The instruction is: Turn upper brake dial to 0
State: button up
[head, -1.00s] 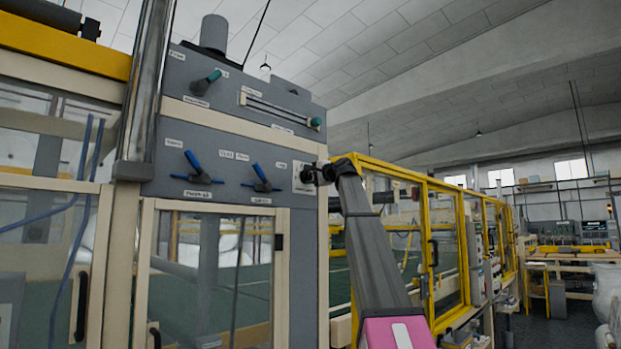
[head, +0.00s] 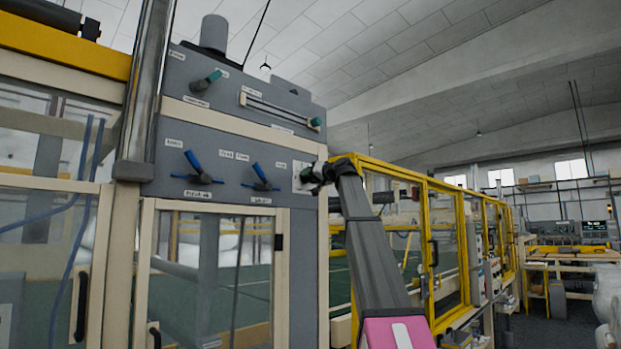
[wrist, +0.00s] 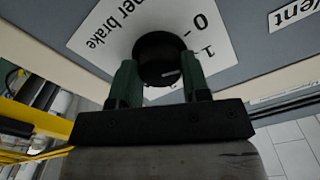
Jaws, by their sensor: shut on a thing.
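The upper brake dial (wrist: 158,46) is a round black knob on a white label plate (wrist: 105,32). In the wrist view the plate reads upside down, with part of "upper brake" and the marks 0 and 1 beside the knob. My gripper (wrist: 158,72) has its two green fingers on either side of the knob and is shut on it. In the head view my gripper (head: 318,173) is at the right edge of the grey panel, over the label plate (head: 298,182). It hides the dial there. I cannot tell which mark the dial points to.
A "Vent" label (wrist: 292,14) lies near the dial. Yellow-framed guarding (head: 424,240) stands close behind my arm.

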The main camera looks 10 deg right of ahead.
jog(key=n, duration=0.5)
jog(key=shift+f, duration=0.1)
jog(key=shift+n, duration=0.3)
dwell(0.4)
jog(key=o, duration=0.9)
jog(key=v, duration=1)
jog(key=shift+s+d, duration=0.2)
jog(key=shift+s, duration=0.15)
